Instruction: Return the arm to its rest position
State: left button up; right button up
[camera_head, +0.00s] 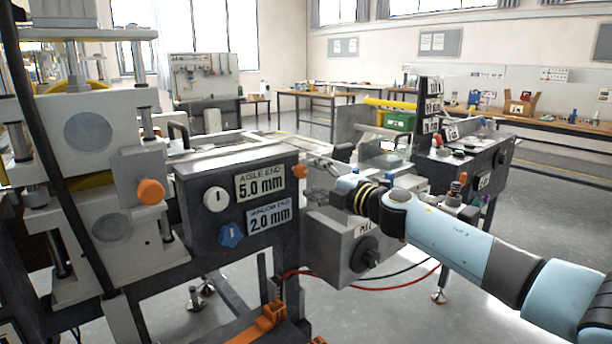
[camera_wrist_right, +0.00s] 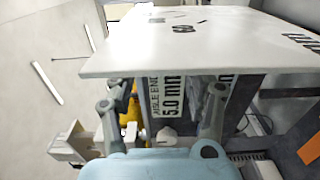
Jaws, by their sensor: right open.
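My right arm (camera_head: 450,235), light blue with dark bands, reaches in from the lower right of the head view. Its right gripper (camera_head: 322,170) is at the middle of the machine, just right of the dark control panel (camera_head: 240,205); its fingers are small and partly lost against the machine there. In the right wrist view the two grey fingers of the gripper (camera_wrist_right: 162,108) stand wide apart with nothing held between them. A white plate (camera_wrist_right: 200,45) lies beyond the fingertips. My left gripper is in neither view.
A roller press (camera_head: 90,130) stands at left. A second control box (camera_head: 470,165) stands right, behind my arm. Open floor (camera_head: 560,215) lies further right.

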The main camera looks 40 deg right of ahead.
jog(key=s, duration=0.3)
jog(key=shift+d, duration=0.1)
dwell(0.3)
jog(key=s+a+f+m+g+h, duration=0.1)
jog(key=s+f+m+g, duration=0.15)
jog(key=s+f, duration=0.7)
jog(key=s+a+f+m+g+h, duration=0.15)
jog(key=s+f+m, duration=0.25)
jog(key=f, duration=1)
jog(key=s+f+m+g, duration=0.3)
jog(key=s+f, duration=0.4)
jog(key=f, duration=0.5)
jog(key=s+a+f+m+g, duration=0.3)
jog(key=s+f, duration=0.3)
jog(key=s, duration=0.6)
jog(key=s+a+f+m+g, duration=0.3)
jog(key=s+f, duration=0.3)
jog(key=s, duration=0.6)
jog(key=s+a+f+m+g, duration=0.3)
jog(key=s+f, duration=0.3)
jog(key=s, duration=0.6)
jog(key=shift+f+g, duration=0.2)
jog(key=shift+g, duration=0.4)
jog(key=shift+y, duration=0.25)
